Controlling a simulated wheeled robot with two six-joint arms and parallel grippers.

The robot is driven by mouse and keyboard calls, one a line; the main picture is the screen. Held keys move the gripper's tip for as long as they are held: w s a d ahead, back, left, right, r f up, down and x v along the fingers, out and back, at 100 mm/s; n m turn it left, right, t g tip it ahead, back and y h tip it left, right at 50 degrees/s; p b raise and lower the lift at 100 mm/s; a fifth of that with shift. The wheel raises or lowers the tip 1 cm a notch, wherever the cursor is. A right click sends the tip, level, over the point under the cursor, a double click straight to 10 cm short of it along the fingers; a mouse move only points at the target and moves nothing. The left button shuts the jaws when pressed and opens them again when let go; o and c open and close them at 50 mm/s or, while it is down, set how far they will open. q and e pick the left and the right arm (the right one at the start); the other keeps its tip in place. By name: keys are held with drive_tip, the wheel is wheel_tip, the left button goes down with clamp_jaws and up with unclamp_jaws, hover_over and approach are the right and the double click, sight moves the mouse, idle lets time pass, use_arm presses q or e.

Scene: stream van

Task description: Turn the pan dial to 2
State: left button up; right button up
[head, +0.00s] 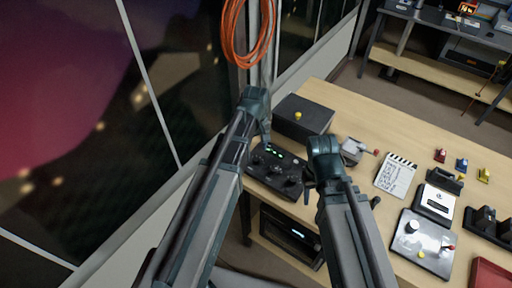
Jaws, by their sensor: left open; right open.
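A black control box (262,172) with small green lights and several dark knobs sits at the near left corner of the wooden table. The pan dial is probably one of these knobs, but I cannot read labels or a setting. My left gripper (265,138) is open, over the back edge of the control box, pointing down. My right gripper (308,192) is open by the box's right side, near the knobs. Whether either touches the box is unclear. My arms hide part of it.
A dark box with a yellow knob (304,112) stands behind the control box. A clapperboard (396,176), a grey panel with a yellow button (424,243) and small coloured pieces lie to the right. An orange cable coil (232,42) hangs by the window. Bare table (375,128) shows behind.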

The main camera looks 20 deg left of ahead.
sight(256, 158)
use_arm(q)
wheel_tip(256, 158, up, 9)
drive_tip(key=p, duration=0.7)
drive_tip(key=shift+p, duration=0.4)
use_arm(e)
wheel_tip(256, 158, up, 9)
use_arm(q)
drive_tip(key=s+d+f+m+b, duration=0.4)
drive_tip(key=s+d+m, duration=0.1)
drive_tip(key=s+m, duration=0.1)
drive_tip(key=s+d+f+m+y+b, duration=0.1)
drive_tip(key=s+d+f+m+b, duration=0.2)
drive_tip(key=s, duration=0.5)
drive_tip(key=d+m+b, duration=0.1)
drive_tip(key=d+m, duration=0.1)
drive_tip(key=shift+s+f+m, duration=0.35)
drive_tip(key=shift+f+m, duration=0.05)
use_arm(e)
wheel_tip(256, 158, down, 8)
